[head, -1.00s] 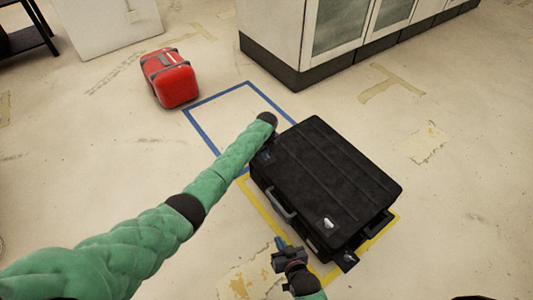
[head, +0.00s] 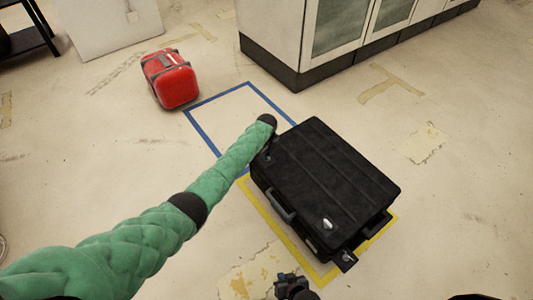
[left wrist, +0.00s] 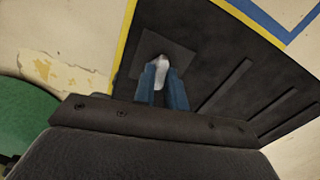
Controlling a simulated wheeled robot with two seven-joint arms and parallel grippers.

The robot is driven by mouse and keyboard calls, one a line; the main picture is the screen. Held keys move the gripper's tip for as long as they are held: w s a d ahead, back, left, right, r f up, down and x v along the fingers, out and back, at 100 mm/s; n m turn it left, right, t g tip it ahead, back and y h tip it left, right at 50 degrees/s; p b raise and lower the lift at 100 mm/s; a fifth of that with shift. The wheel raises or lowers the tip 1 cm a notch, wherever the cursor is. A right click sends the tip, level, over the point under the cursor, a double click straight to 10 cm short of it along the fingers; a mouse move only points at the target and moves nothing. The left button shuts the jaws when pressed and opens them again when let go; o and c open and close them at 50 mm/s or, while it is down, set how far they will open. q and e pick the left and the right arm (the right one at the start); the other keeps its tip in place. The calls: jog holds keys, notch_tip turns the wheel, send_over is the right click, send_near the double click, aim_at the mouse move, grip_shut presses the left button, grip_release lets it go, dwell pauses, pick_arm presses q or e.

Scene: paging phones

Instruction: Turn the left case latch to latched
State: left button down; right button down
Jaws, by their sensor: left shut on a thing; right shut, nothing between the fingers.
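A black case (head: 325,170) lies flat on the floor, with a grey handle (head: 283,206) on its near left side. My left gripper (left wrist: 164,88) is shut on the silver left latch (left wrist: 161,70), which sits on a dark square plate on the lid; the blue fingers close around its lower part. In the head view my green left arm and wrist hide that latch and most of the gripper. A second silver latch (head: 328,224) shows at the case's near corner. My right gripper (head: 286,283) is shut and empty at the bottom edge, apart from the case.
Yellow tape (head: 265,215) outlines the floor around the case. A blue tape square (head: 217,96) lies empty beyond it. A red case (head: 172,82) stands at the upper left, and a white cabinet (head: 290,30) at the back. The floor to the right is clear.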

pick_arm(q)
jog(key=shift+r+n+p, duration=0.25)
jog(key=shift+n+p, duration=0.55)
jog(key=shift+n, duration=0.1)
jog(key=n+p, duration=0.2)
jog(key=n, duration=0.2)
jog(key=shift+f+n, duration=0.1)
jog(key=shift+n, duration=0.2)
jog(key=n+p, duration=0.2)
jog(key=n, duration=0.1)
jog(key=shift+n, duration=0.3)
jog(key=n+p, duration=0.1)
jog(key=n, duration=0.2)
jog(key=shift+f+n, duration=0.1)
jog(key=shift+n, duration=1.4)
pick_arm(e)
notch_tip(320, 180, up, 11)
jog(key=w, duration=0.1)
jog(key=shift+a+f+g, duration=0.2)
jog(key=shift+g, duration=0.1)
jog(key=shift+s+f, duration=0.2)
